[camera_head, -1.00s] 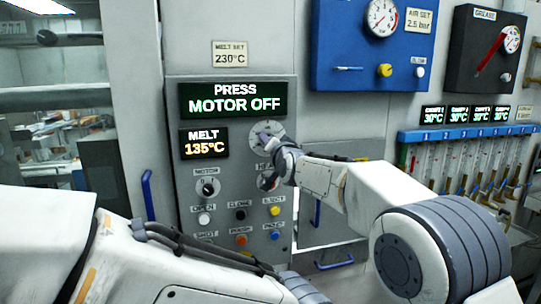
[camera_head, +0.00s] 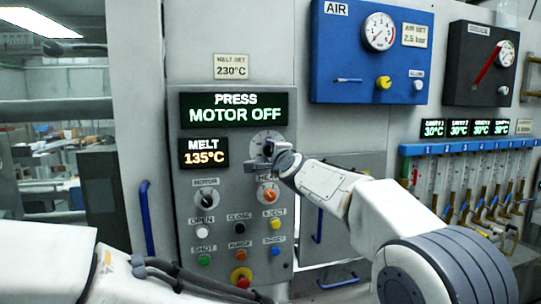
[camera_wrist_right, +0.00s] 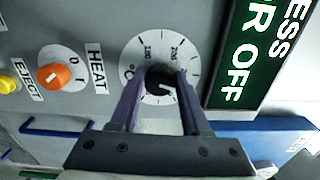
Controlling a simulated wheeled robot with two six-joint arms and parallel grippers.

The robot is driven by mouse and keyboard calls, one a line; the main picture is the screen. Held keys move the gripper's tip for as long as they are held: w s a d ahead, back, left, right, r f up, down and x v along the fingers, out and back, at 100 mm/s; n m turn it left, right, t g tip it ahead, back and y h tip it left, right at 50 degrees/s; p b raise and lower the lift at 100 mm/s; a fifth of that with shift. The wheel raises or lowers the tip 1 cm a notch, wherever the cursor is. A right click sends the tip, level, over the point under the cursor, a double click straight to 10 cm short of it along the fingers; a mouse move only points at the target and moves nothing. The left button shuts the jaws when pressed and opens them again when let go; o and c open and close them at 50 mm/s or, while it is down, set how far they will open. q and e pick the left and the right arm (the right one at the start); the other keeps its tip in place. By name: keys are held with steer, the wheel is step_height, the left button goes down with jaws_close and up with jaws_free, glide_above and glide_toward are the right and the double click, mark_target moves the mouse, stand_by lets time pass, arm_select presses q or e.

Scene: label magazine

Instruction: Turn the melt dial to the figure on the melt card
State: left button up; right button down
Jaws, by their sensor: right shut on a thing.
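The melt card (camera_head: 231,67) on the upper left of the press panel reads 230°C. The melt dial (camera_head: 263,135) has a pale round scale and sits right of the melt display (camera_head: 203,152), which reads 135°C. My right gripper (camera_head: 266,152) is at the dial and partly covers it. In the right wrist view the dial's scale (camera_wrist_right: 147,48) shows sideways, with its black knob (camera_wrist_right: 158,78) between the fingers of my right gripper (camera_wrist_right: 160,84), which is shut on it. A small white mark shows on the knob; its exact reading is unclear. My left gripper is out of view.
The orange heat knob (camera_head: 268,194) is just below the dial, and the motor switch (camera_head: 206,197) is lower left. Several coloured buttons (camera_head: 239,228) fill the lower panel. A blue air box (camera_head: 345,62) hangs at upper right. The screen (camera_head: 233,109) reads MOTOR OFF.

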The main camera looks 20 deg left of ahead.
steer(key=shift+m, duration=1.1)
steer(key=shift+c, duration=1.9)
jaws_free()
steer(key=shift+d, duration=0.1)
